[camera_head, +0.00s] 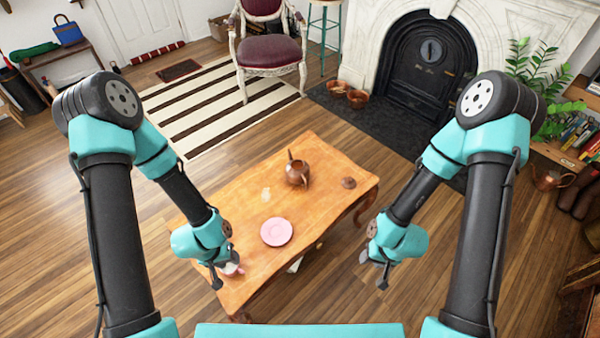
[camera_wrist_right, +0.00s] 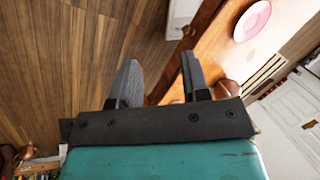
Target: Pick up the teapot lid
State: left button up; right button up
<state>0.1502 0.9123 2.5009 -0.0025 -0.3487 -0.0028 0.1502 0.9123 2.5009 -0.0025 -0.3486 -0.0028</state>
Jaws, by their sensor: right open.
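The small brown teapot lid (camera_head: 348,182) lies on the right part of the wooden table (camera_head: 240,200), apart from the brown teapot (camera_head: 297,175). My right gripper (camera_head: 374,272) is open and empty. It hangs off the table's right side, nearer to me than the lid. Its two fingers also show in the right wrist view (camera_wrist_right: 158,82), with floor and the table edge beyond them; I cannot make out the lid clearly there. My left gripper (camera_head: 216,281) is over the table's near left edge, by a pink cup (camera_head: 232,269) that it partly hides. Whether its jaws are open is unclear.
A pink plate (camera_head: 276,232) lies mid-table and also shows in the right wrist view (camera_wrist_right: 252,20). A pale small item (camera_head: 266,193) lies left of the teapot. A chair (camera_head: 268,50) and a fireplace (camera_head: 428,55) stand beyond. The tabletop around the lid is clear.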

jog(key=shift+o, duration=0.3)
jog(key=shift+o, duration=1.2)
